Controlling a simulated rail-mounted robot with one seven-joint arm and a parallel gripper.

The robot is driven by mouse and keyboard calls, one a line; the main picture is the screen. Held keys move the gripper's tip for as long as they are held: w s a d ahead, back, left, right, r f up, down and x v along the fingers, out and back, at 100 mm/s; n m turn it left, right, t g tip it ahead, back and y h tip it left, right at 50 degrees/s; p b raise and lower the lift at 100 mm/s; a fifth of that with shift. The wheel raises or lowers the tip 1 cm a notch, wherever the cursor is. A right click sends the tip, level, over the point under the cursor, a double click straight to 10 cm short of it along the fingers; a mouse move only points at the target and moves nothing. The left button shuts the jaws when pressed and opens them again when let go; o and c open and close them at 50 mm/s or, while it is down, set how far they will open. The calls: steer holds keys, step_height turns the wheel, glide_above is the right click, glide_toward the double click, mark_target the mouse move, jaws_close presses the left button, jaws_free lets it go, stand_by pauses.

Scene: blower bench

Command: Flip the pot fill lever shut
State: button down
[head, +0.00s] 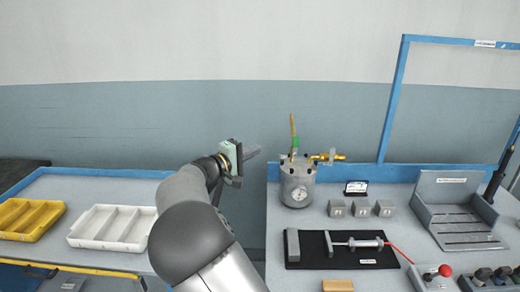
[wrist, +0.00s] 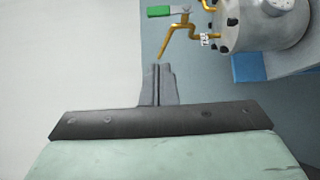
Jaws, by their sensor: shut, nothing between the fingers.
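The metal pot (head: 298,187) stands near the left edge of the right-hand bench, with a round gauge on its front. It also shows in the wrist view (wrist: 262,28), at upper right. A lever with a green grip (head: 294,133) stands upright on brass pipework above the lid. In the wrist view the green grip (wrist: 168,11) lies beside the bent brass pipe (wrist: 175,38). A small tag there is too small to read. My gripper (head: 254,152) is shut and empty, left of the pot. In the wrist view its fingertips (wrist: 165,67) are just short of the pipe's end, apparently apart from it.
A brass valve (head: 328,157) sticks out right of the pot's top. Small grey blocks (head: 361,208) and a black mat (head: 300,263) with a syringe-like tool lie in front. A blue frame (head: 391,100) rises at right. White (head: 75,240) and yellow trays (head: 12,232) sit at left.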

mark_target(296, 142)
steer(key=w+d+p, duration=0.3)
steer(key=w+d, duration=0.1)
steer(key=d, duration=0.6)
steer(key=shift+w, duration=0.2)
steer(key=shift+y+b, duration=0.3)
